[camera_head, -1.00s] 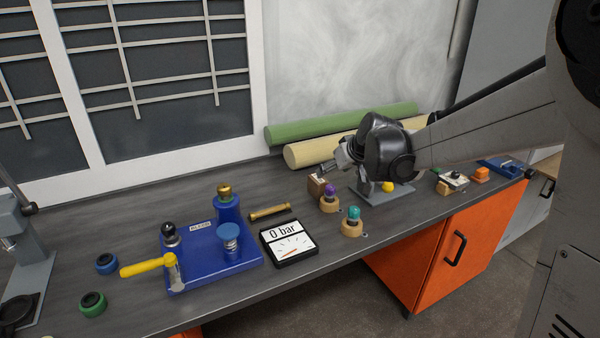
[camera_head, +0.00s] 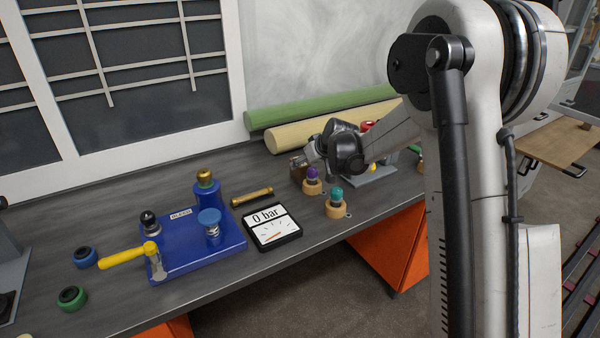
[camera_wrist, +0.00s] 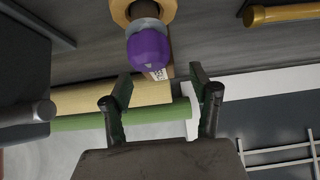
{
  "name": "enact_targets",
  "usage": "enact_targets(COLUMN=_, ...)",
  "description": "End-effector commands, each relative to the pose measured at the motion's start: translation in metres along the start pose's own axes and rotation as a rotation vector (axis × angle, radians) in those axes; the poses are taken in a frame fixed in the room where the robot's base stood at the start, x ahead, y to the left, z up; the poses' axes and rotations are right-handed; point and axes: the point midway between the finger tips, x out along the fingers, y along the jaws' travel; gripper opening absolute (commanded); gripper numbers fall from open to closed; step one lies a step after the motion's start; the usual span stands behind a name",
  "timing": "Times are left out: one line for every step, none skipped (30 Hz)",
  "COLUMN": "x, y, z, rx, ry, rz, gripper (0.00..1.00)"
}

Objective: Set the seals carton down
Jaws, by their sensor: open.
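A small brown carton (camera_head: 300,174), which I take to be the seals carton, stands on the bench just left of a purple-topped wooden piece (camera_head: 312,176). My gripper (camera_head: 296,160) is just above and behind the carton in the head view. In the wrist view the two fingers of my gripper (camera_wrist: 161,88) are spread apart. A brown carton part with a white label (camera_wrist: 159,73) shows near the gap between them, partly hidden by the purple top. Whether a finger touches the carton cannot be told.
Green (camera_head: 315,105) and cream rolls (camera_head: 330,127) lie along the wall.

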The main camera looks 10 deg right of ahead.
Motion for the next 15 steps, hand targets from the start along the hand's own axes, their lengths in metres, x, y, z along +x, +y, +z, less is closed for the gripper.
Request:
enact_targets(x=0.004, y=0.000, z=0.000, rx=0.000, ry=0.000, rz=0.000, gripper=0.58)
enact_targets(x=0.005, y=0.000, z=0.000, rx=0.000, ry=0.000, rz=0.000, gripper=0.58)
enact_targets(x=0.006, y=0.000, z=0.000, rx=0.000, ry=0.000, rz=0.000, gripper=0.58)
enact_targets(x=0.006, y=0.000, z=0.000, rx=0.000, ry=0.000, rz=0.000, gripper=0.58)
enact_targets(x=0.007, y=0.000, z=0.000, rx=-0.001, ry=0.000, rz=0.000, gripper=0.58)
enact_targets(x=0.009, y=0.000, z=0.000, rx=-0.001, ry=0.000, rz=0.000, gripper=0.58)
enact_targets(x=0.011, y=0.000, z=0.000, rx=-0.001, ry=0.000, rz=0.000, gripper=0.58)
enact_targets(x=0.013, y=0.000, z=0.000, rx=-0.001, ry=0.000, rz=0.000, gripper=0.58)
enact_targets(x=0.018, y=0.001, z=0.000, rx=-0.001, ry=0.000, rz=0.000, gripper=0.58)
enact_targets(x=0.021, y=0.001, z=0.001, rx=-0.001, ry=0.000, rz=0.000, gripper=0.58)
enact_targets(x=0.025, y=0.001, z=0.001, rx=-0.001, ry=0.000, rz=0.000, gripper=0.58)
enact_targets(x=0.031, y=0.002, z=0.001, rx=-0.002, ry=0.000, rz=0.000, gripper=0.58)
enact_targets(x=0.035, y=0.003, z=0.001, rx=-0.002, ry=0.000, rz=0.000, gripper=0.58)
enact_targets(x=0.040, y=0.003, z=0.001, rx=-0.002, ry=0.000, rz=0.000, gripper=0.58)
enact_targets(x=0.045, y=0.003, z=0.001, rx=-0.002, ry=0.000, rz=0.000, gripper=0.58)
